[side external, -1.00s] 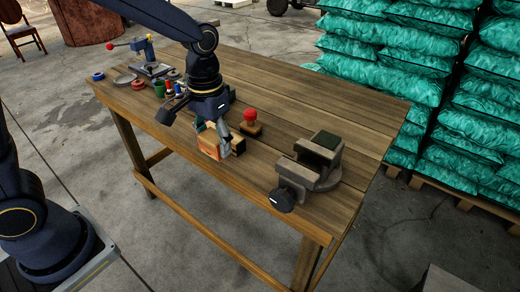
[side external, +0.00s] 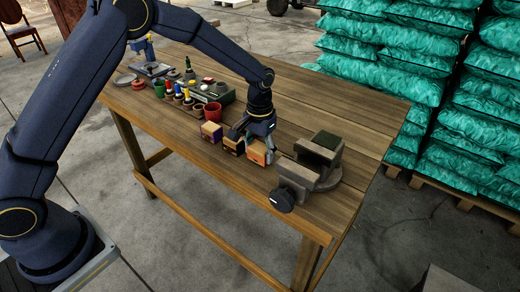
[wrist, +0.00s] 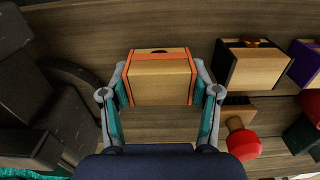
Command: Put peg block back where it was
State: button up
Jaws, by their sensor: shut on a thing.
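A wooden block with orange edges (side external: 257,154), which I take for the peg block, is at the right end of a row of blocks on the table. It also shows in the wrist view (wrist: 160,78), with a dark opening at its far edge. My gripper (side external: 262,143) is shut on it from above, one finger at each side (wrist: 160,92). The block looks upright and at or very near the table top; I cannot tell if it touches. A black-edged block (side external: 233,146) is just left of it, apart from it in the wrist view (wrist: 248,68).
A grey vise (side external: 308,170) stands close on the right. A purple-edged block (side external: 211,132) and a red mug (side external: 213,112) are to the left. A red knob (wrist: 243,144) is near my gripper in the wrist view. The table's front strip (side external: 215,180) is clear.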

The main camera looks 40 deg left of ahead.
jog(key=shift+f, duration=0.55)
jog(key=shift+f, duration=0.1)
jog(key=o, duration=1.3)
